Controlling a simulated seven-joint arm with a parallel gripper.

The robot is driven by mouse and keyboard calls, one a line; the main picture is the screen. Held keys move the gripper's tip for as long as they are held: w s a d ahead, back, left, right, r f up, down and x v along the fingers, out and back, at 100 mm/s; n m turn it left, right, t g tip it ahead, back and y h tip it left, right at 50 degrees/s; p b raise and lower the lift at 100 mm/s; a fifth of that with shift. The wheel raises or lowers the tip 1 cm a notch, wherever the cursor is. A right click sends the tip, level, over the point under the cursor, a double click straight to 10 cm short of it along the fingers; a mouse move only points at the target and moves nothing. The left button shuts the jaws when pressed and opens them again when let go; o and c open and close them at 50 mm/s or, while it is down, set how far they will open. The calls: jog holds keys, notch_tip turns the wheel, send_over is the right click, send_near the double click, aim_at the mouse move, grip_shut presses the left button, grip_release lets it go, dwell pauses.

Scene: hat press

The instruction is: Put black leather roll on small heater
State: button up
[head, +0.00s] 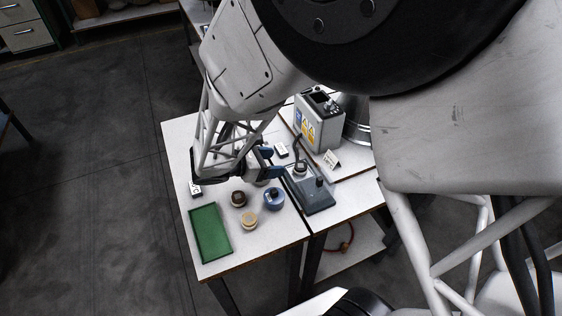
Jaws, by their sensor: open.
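A small dark round roll (238,199), which looks like the black leather roll, stands on the white table between the green tray and a blue item. A grey device (314,197) with a round pale piece on top and a dark knob sits at the table's right part; it may be the small heater, but I cannot tell for sure. My gripper (272,163) has blue fingers spread apart. It is above the table, beyond the roll and left of the grey device, with nothing visible between its fingers. My arm hides part of the table behind it.
A tan roll (249,218) and a round blue item (274,199) stand close to the dark roll. A green tray (209,233) lies at left. A grey box with warning labels (318,122) and a small card (331,159) stand behind the grey device.

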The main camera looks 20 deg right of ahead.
jog(key=shift+v, duration=2)
jog(key=s+r+m+t+y, duration=0.2)
jog(key=s+r+m+y, duration=1.1)
jog(key=s+r+m, duration=0.5)
notch_tip(320, 180, up, 3)
jog(key=shift+r+t, duration=0.2)
jog(key=shift+t, duration=0.1)
jog(key=shift+c, duration=0.2)
